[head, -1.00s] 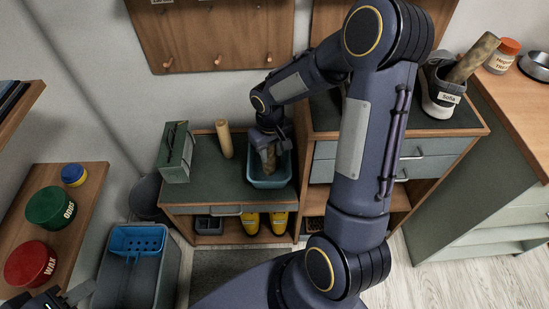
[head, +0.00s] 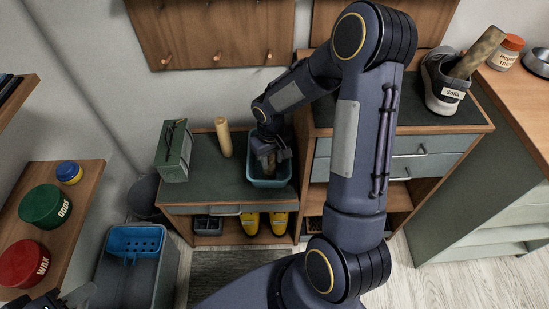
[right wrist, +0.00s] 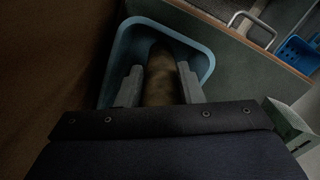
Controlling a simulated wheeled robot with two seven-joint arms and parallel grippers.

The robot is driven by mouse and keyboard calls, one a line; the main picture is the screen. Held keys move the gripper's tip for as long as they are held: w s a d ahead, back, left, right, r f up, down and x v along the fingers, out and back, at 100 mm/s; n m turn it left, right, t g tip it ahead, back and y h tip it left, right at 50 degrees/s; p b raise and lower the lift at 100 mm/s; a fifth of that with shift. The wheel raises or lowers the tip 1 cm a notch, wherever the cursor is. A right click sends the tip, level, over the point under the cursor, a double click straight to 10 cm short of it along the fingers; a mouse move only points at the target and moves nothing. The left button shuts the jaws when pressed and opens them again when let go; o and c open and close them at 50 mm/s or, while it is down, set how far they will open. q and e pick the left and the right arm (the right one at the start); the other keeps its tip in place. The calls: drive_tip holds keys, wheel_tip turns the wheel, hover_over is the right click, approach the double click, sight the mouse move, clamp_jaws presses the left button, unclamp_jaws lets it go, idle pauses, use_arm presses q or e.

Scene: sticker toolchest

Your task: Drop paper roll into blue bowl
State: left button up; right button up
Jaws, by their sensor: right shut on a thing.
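The blue bowl (head: 285,172) is a square-sided tub on the dark green top of the low cabinet. My right gripper (head: 270,156) is over the bowl, pointing down. It is shut on a brownish paper roll (head: 267,163). In the right wrist view the roll (right wrist: 160,80) sits between the two grey fingers (right wrist: 160,85), and its far end is within the bowl's rim (right wrist: 207,62). I cannot tell whether the roll touches the bowl's floor. Part of my left gripper (head: 72,299) shows at the bottom left edge; its jaws are unclear.
A pale upright cylinder (head: 223,137) and a green metal box (head: 174,150) stand left of the bowl. A taller cabinet (head: 322,150) rises close on the bowl's right. Pegs hang above.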

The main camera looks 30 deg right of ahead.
drive_tip(key=o, duration=1)
drive_tip(key=shift+r+p, duration=0.5)
wheel_tip(320, 180, up, 11)
drive_tip(key=p, duration=0.3)
drive_tip(key=shift+r, duration=0.7)
drive_tip(key=s+a+r+m+t+y, duration=0.1)
drive_tip(key=s+a+r+t+y, duration=0.25)
drive_tip(key=s, duration=0.55)
drive_tip(key=s+a+r+t, duration=0.2)
drive_tip(key=s+a+r, duration=0.35)
drive_tip(key=s, duration=0.25)
drive_tip(key=r+p, duration=0.4)
drive_tip(key=r, duration=0.1)
drive_tip(key=r+p, duration=0.5)
drive_tip(key=d+r+p, duration=0.1)
drive_tip(key=r+p, duration=0.4)
drive_tip(key=shift+r, duration=0.15)
